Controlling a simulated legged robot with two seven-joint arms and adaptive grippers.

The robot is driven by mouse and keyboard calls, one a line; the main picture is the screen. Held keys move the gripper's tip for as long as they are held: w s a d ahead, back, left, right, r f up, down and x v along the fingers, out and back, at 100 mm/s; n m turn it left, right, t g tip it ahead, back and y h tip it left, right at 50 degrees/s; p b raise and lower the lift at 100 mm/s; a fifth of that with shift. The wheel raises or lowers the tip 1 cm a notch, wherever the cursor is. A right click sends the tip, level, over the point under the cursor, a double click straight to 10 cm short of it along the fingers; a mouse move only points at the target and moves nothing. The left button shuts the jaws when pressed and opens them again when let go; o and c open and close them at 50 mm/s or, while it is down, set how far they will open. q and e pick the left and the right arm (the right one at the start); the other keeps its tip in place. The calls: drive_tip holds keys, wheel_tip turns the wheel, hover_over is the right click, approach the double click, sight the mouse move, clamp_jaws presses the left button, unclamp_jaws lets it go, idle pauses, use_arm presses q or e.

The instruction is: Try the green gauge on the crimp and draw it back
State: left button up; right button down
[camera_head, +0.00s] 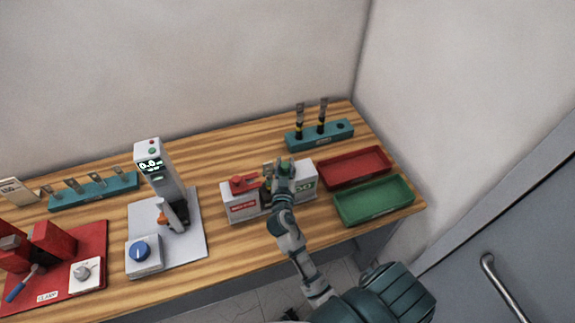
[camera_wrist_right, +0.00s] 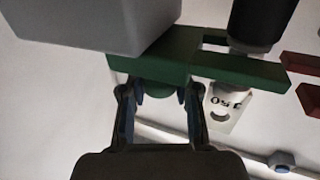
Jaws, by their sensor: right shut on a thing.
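The green gauge (camera_wrist_right: 150,62) is a flat forked piece in the fingers of my right gripper (camera_wrist_right: 155,105). In the right wrist view its prongs point right, with a dark cylindrical part (camera_wrist_right: 262,22) between or just over them; I cannot tell whether they touch it. In the head view my right gripper (camera_head: 284,180) is over the right half of a white gauge block (camera_head: 242,208), covering most of the green gauge. An upright lug-ended piece (camera_head: 267,169) stands just left of the gripper, with its crimp mostly hidden. The red gauge (camera_head: 243,183) lies on the block's left.
Red (camera_head: 353,167) and green (camera_head: 374,201) trays lie at the right. A teal rack (camera_head: 319,135) behind holds two banded pieces and one empty hole. A tester with a lit display (camera_head: 150,165), a red clamp station (camera_head: 55,245) and another teal rack (camera_head: 95,190) stand left.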

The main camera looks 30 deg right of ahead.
drive_tip(key=c, duration=0.8)
unclamp_jaws()
drive_tip(key=shift+s+d+r, duration=0.1)
drive_tip(key=shift+s+d, duration=0.05)
